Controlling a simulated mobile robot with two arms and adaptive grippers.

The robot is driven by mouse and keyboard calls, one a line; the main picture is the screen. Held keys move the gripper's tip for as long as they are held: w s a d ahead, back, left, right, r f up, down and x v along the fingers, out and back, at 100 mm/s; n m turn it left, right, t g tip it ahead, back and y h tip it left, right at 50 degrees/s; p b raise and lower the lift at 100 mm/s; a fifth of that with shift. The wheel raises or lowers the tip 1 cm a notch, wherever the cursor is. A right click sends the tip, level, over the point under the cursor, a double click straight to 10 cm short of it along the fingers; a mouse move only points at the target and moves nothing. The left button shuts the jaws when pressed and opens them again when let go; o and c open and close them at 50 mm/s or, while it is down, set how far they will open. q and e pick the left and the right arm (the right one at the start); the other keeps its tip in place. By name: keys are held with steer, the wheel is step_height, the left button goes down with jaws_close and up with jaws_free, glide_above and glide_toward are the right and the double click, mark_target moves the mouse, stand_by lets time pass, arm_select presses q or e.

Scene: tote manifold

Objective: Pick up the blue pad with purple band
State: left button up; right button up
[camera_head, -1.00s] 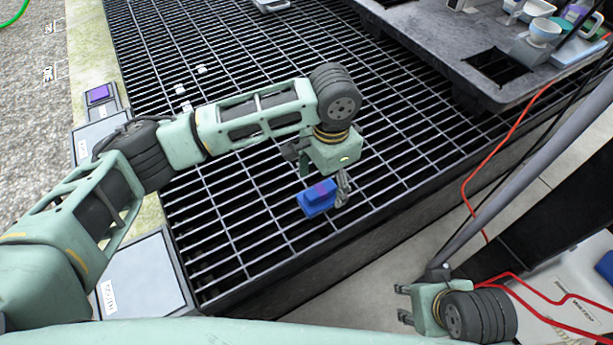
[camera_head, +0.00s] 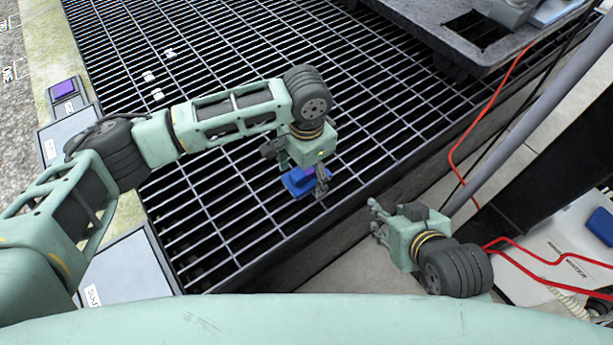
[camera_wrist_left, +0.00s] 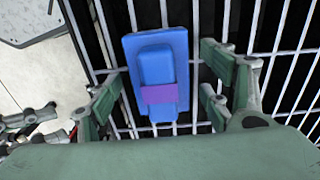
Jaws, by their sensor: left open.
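The blue pad with purple band (camera_head: 297,186) lies on the dark metal grating (camera_head: 225,212). In the left wrist view the pad (camera_wrist_left: 133,70) is a flat blue plate with a raised blue block, and a purple band crosses the block. My left gripper (camera_head: 304,178) is right over the pad, fingers pointing down. In the wrist view its open fingers stand on either side of the pad, with a visible gap on each side. My arm partly covers the pad in the head view. My right gripper (camera_head: 376,220) is open and empty beyond the grating's edge.
A grey raised platform (camera_head: 430,35) stands at the back right. A purple square (camera_head: 64,89) sits on the left border. Small white pieces (camera_head: 149,76) lie on the grating farther back. A red cable (camera_head: 455,150) and a grey pole (camera_head: 525,110) are at right.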

arm_select(q)
steer(key=shift+f, duration=0.3)
steer(key=shift+c, duration=0.5)
steer(key=c, duration=1.1)
